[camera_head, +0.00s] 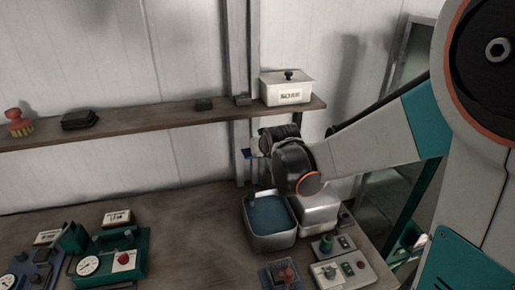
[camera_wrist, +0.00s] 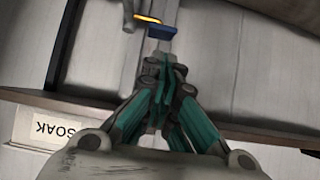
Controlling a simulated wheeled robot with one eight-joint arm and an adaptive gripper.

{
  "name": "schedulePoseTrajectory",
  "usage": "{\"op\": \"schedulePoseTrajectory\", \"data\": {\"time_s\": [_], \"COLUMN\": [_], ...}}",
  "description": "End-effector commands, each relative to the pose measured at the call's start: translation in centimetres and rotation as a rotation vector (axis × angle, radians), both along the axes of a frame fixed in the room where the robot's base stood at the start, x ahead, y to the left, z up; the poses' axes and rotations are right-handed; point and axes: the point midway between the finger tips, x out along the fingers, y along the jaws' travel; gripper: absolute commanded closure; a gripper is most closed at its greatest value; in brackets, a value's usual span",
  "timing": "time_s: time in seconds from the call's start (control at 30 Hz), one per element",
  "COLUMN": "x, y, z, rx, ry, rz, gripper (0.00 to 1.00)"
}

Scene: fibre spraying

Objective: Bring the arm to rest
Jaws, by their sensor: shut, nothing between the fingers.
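My gripper (camera_wrist: 163,72) shows in the wrist view with its teal-sided fingers drawn together and nothing between them. In the head view my arm reaches in from the right, and its wrist is in front of the wall post, just below the shelf's right end. The fingers are mostly hidden there by the wrist. The wrist picture is upside down, and in it a small blue piece (camera_wrist: 162,32) with an orange strip is beyond the fingertips, apart from them.
The shelf (camera_head: 150,124) carries a white lidded box (camera_head: 287,90); its label reads SOAK in the wrist view (camera_wrist: 62,132). Below my wrist, a metal tray (camera_head: 270,241) with blue contents stands on the bench (camera_head: 190,250). A control box (camera_head: 342,272) is at right, gauge units (camera_head: 110,258) at left.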

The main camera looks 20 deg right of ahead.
Motion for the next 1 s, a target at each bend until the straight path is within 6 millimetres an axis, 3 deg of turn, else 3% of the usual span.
{"op": "schedulePoseTrajectory", "data": {"time_s": [0.23, 0.37, 0.67, 1.0], "x": [-0.3, -2.1, -10.8, -21.6], "y": [0.0, -0.1, -0.4, -0.7], "z": [-0.1, -0.2, -1.6, -5.7], "rx": [0.000, -0.001, -0.001, 0.000], "ry": [0.003, 0.021, 0.103, 0.202], "rz": [0.000, -0.001, -0.002, -0.002], "gripper": [1.00, 1.00, 1.00, 1.00]}}
